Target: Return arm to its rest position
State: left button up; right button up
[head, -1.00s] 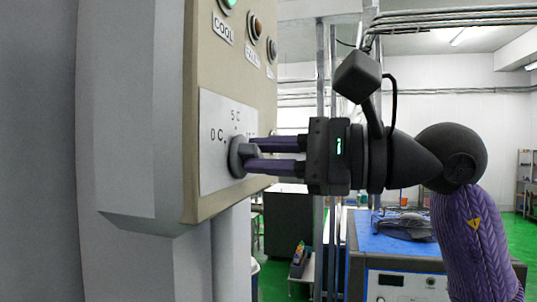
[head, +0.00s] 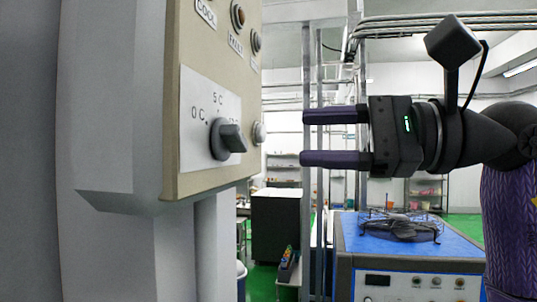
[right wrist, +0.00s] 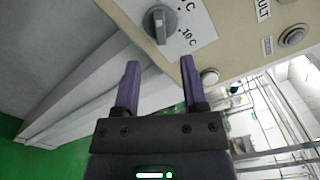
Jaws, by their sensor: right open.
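My right gripper (head: 303,138) is open and empty, to the right of the control panel (head: 172,185) with clear air between them. The right wrist view shows its two purple fingers (right wrist: 160,75) spread apart, with nothing between them. A dark grey rotary knob (head: 228,140) sits on the panel's white temperature plate (head: 195,100), marked 0 C and 5 C. The knob also shows in the right wrist view (right wrist: 158,24), where a 10 C mark is visible. My left gripper is in neither view.
A blue-topped machine (head: 410,262) with a dark wire-like item (head: 400,226) stands below my right arm. A black cabinet (head: 278,225) and metal posts (head: 310,190) are behind. Panel buttons (head: 238,15) sit above the knob. Open space lies between panel and fingers.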

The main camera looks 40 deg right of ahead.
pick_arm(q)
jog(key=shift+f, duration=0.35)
pick_arm(e)
jog(key=shift+v, duration=1.2)
